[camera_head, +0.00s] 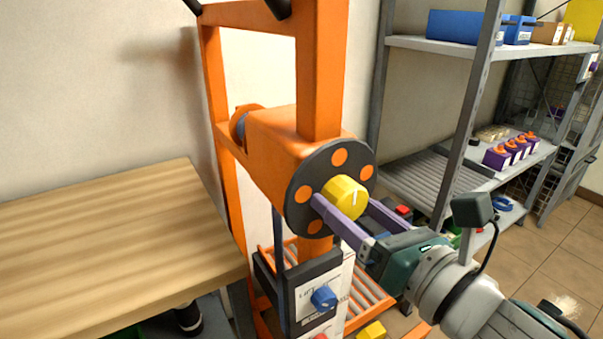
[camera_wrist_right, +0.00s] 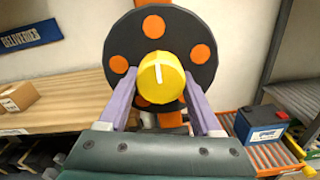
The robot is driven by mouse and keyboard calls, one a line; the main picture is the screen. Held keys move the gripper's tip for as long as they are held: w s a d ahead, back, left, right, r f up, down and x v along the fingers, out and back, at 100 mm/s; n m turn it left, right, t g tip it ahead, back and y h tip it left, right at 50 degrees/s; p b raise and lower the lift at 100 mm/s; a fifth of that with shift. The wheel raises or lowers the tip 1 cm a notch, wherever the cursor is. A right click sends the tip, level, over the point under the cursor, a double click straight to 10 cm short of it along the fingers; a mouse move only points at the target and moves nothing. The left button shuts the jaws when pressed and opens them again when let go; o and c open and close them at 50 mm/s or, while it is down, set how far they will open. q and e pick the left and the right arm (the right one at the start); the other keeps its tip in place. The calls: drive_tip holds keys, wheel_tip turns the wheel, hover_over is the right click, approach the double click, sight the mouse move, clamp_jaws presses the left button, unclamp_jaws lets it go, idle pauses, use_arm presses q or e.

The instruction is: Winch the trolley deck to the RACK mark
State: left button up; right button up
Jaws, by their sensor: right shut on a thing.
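The orange trolley mast (camera_head: 322,70) stands in the middle of the head view. On it is a winch with a black disc (camera_head: 296,189) bearing several orange dots and a yellow hub knob (camera_head: 346,197) with a white line. My right gripper (camera_head: 352,212) is shut on the yellow knob, one finger on each side; the wrist view shows the knob (camera_wrist_right: 161,76) between the purple fingers, its white line near upright. Below is a control box (camera_head: 312,292) with a blue knob (camera_head: 324,297). An orange roller deck (camera_head: 372,293) shows low behind it. The RACK mark cannot be made out. My left gripper is out of view.
A wooden bench (camera_head: 100,248) fills the left. A grey metal rack (camera_head: 425,175) at the right holds blue bins and purple batteries (camera_head: 510,152). In the wrist view, a dark battery with a blue label (camera_wrist_right: 262,127) sits on orange rollers. Tiled floor lies open at the right.

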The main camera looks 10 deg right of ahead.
drive_tip(key=shift+m, duration=0.3)
